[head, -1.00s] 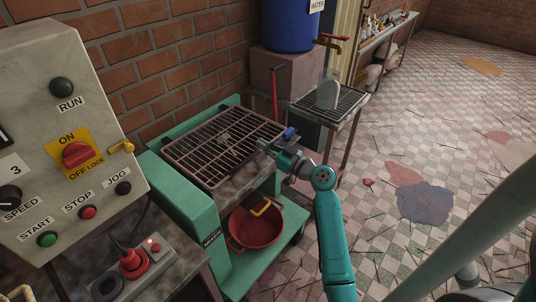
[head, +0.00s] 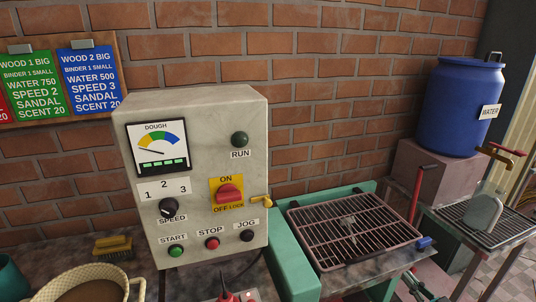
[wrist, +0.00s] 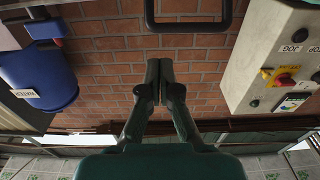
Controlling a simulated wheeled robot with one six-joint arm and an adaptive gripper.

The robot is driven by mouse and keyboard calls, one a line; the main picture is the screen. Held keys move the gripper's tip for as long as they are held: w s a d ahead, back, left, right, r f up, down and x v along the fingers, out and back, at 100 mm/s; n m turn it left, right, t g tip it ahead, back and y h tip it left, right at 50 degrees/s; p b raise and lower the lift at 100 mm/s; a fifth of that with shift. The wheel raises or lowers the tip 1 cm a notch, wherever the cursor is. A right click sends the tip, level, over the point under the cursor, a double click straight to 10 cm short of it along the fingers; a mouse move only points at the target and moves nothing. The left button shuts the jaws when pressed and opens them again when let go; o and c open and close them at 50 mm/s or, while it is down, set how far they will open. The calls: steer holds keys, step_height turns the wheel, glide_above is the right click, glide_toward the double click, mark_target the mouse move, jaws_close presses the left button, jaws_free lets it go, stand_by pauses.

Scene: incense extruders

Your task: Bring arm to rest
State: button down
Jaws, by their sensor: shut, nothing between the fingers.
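My gripper (wrist: 159,82) is in the middle of the wrist view, its two dark green fingers together and nothing between them. The fingers point toward the brick wall and touch nothing that I can see. The wrist view looks upside down. In the head view only a small teal part of my arm shows at the bottom right edge. The rest of the arm is out of that view.
The control panel (head: 258,122) stands beside the grille (head: 352,232) on its green machine. The blue water barrel (head: 459,107) stands on a block at the right. A beige basket (head: 141,287) is at the lower left. Recipe boards (head: 91,77) hang on the wall.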

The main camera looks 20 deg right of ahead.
steer(key=s+a+f+m+g+h, duration=0.1)
steer(key=s+a+f+m+g, duration=0.2)
steer(key=a+f, duration=0.75)
steer(key=s+a+f+m+g+h, duration=0.1)
steer(key=s+a+f, duration=0.1)
steer(key=s+a, duration=0.5)
steer(key=s+a+f+g+h, duration=0.1)
steer(key=s+a+f, duration=0.2)
steer(key=s+a, duration=0.4)
steer(key=s+a+r+n+y, duration=0.1)
steer(key=s+a+r, duration=0.3)
steer(key=s+r, duration=0.2)
steer(key=s+a+r+n+t+y, duration=0.1)
steer(key=s+a+r+n, duration=0.1)
steer(key=s+r, duration=0.5)
steer(key=s+a, duration=0.1)
steer(key=s, duration=0.3)
steer(key=shift+a+r, duration=0.25)
steer(key=shift+a, duration=0.15)
steer(key=shift+f, duration=0.1)
